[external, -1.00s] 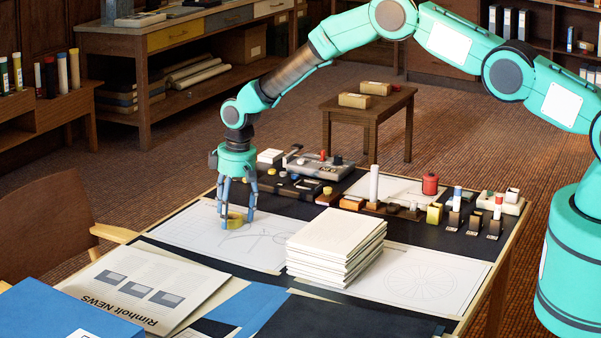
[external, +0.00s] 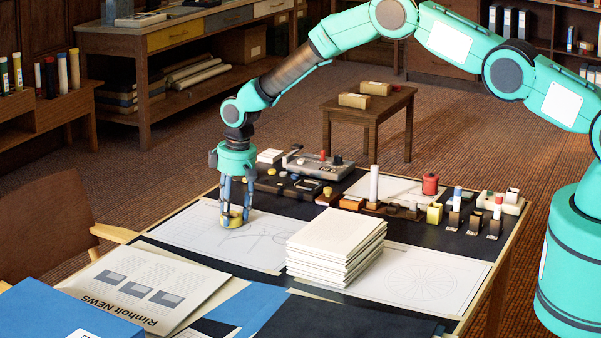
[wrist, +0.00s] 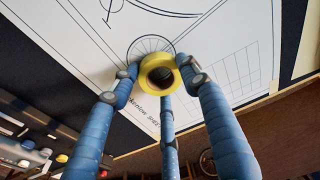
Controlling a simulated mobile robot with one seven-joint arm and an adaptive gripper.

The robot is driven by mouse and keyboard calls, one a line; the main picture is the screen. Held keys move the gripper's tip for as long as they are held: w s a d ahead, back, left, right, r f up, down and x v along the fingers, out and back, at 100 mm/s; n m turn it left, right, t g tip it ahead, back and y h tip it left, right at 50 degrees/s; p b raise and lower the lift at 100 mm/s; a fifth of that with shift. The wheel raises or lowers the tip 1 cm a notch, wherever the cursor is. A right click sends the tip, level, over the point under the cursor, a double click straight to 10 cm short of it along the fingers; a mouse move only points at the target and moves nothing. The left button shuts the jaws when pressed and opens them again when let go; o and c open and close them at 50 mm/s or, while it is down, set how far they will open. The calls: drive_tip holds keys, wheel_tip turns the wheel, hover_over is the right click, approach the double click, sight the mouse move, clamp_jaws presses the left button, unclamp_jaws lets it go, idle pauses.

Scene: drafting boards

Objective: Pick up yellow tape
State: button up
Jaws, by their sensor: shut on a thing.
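The yellow tape (external: 233,220) is a short ring lying on a white drawing sheet near the table's far left edge. In the wrist view the yellow tape (wrist: 148,72) shows its dark open core. My gripper (external: 234,214) points straight down over it. Its three blue fingers stand around the roll, and in the wrist view the fingertips of my gripper (wrist: 160,80) press against its outer side. My gripper is shut on the tape. The tape appears to rest at sheet level; I cannot tell a gap below it.
A stack of white paper (external: 335,245) stands right of my gripper. A grey device (external: 318,165) and several small desk items lie behind. A newspaper (external: 148,290) and a blue folder (external: 65,318) lie toward the front left.

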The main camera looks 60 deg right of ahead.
drive_tip(key=shift+r, duration=0.7)
wheel_tip(320, 180, up, 2)
drive_tip(key=shift+r, duration=0.1)
drive_tip(key=s, duration=0.5)
drive_tip(key=s+p, duration=0.1)
drive_tip(key=s, duration=0.4)
drive_tip(key=s+r, duration=0.1)
drive_tip(key=s, duration=0.5)
